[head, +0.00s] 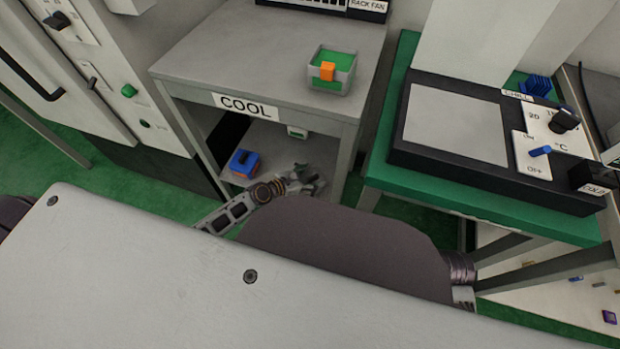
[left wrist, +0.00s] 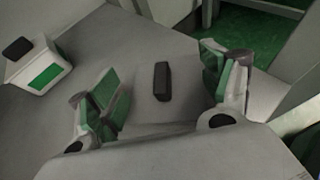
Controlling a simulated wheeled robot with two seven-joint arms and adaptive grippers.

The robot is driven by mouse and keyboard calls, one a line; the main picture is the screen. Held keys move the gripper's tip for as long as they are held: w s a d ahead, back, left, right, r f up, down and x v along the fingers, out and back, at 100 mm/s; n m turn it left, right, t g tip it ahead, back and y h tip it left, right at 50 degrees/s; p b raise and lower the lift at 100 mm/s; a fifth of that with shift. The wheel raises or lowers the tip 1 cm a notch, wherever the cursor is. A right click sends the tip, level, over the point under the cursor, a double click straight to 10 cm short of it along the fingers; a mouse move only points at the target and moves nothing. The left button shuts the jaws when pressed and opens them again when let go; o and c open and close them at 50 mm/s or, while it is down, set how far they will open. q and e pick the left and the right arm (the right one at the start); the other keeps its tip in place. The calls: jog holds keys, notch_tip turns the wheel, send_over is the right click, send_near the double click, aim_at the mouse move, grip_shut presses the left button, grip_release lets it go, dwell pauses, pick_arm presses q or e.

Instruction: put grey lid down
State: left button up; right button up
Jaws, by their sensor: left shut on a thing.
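My left gripper (head: 308,182) reaches in at the lower shelf of the COOL table. In the left wrist view my left gripper (left wrist: 165,90) has its green-padded fingers on either side of a flat grey lid (left wrist: 145,108) with a black bar handle (left wrist: 162,82). It is shut on the lid. The lid is just above or on the grey shelf; I cannot tell whether it touches. In the head view the lid is too small and covered to make out. My right gripper is not in view.
On the lower shelf are a blue box (head: 244,164) and a pale box with a green panel (head: 297,132), also in the left wrist view (left wrist: 40,72). A grey tray with green inside and an orange block (head: 327,72) stands on the tabletop (head: 230,50). Table legs flank the shelf.

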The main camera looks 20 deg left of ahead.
aim_at(312, 177)
pick_arm(q)
jog(key=o, duration=1)
jog(key=shift+p+v, duration=0.45)
jog(key=shift+v, duration=3.15)
jog(key=shift+p+v, duration=0.4)
jog(key=shift+v, duration=1.3)
jog(key=shift+s+a+r, duration=0.35)
jog(key=shift+s, duration=0.15)
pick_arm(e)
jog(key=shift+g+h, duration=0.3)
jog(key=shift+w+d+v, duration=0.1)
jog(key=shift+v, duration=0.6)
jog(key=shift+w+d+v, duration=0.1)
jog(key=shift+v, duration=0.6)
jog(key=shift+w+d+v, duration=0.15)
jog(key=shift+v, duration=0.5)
